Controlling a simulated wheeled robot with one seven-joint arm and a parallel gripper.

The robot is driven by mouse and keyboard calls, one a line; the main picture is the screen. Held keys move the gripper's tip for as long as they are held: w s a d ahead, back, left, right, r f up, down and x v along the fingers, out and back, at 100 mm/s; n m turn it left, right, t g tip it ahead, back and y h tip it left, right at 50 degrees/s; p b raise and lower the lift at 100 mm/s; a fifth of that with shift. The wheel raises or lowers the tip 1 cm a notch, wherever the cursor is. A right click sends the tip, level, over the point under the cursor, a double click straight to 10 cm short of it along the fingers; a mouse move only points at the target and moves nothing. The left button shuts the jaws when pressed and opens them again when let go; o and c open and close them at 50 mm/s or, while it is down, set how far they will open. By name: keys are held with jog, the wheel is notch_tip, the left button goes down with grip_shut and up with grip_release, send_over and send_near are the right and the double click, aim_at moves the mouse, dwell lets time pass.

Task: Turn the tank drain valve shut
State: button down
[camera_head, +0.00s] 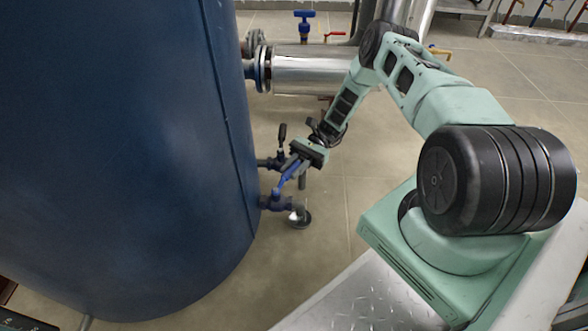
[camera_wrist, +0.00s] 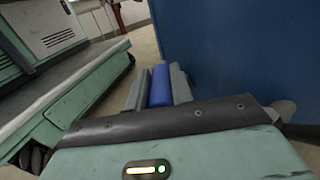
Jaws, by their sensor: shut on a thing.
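The tank drain valve (camera_head: 273,201) is a blue valve low on the right side of the big dark blue tank (camera_head: 130,130). Its blue lever handle (camera_head: 287,177) slants up and to the right from the valve body into my gripper (camera_head: 296,168). In the wrist view the blue handle (camera_wrist: 160,86) lies between the two grey fingers of my gripper (camera_wrist: 160,90). My gripper is shut on the handle. The fingers hide part of the handle in the head view.
A second small valve with a black upright handle (camera_head: 282,133) sits just behind my gripper on the tank. A shiny pipe (camera_head: 312,70) leaves the tank further back. Open floor (camera_head: 362,185) lies to the right.

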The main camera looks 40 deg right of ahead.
jog(key=shift+w+n+g, duration=0.2)
jog(key=shift+n+g, duration=0.1)
jog(key=shift+g, duration=0.2)
jog(key=c, duration=1.2)
grip_release()
jog(key=shift+a, duration=0.1)
jog(key=b+v, duration=0.7)
jog(key=v, duration=1)
jog(key=shift+w+d+r, duration=0.15)
jog(key=shift+w+d, duration=0.05)
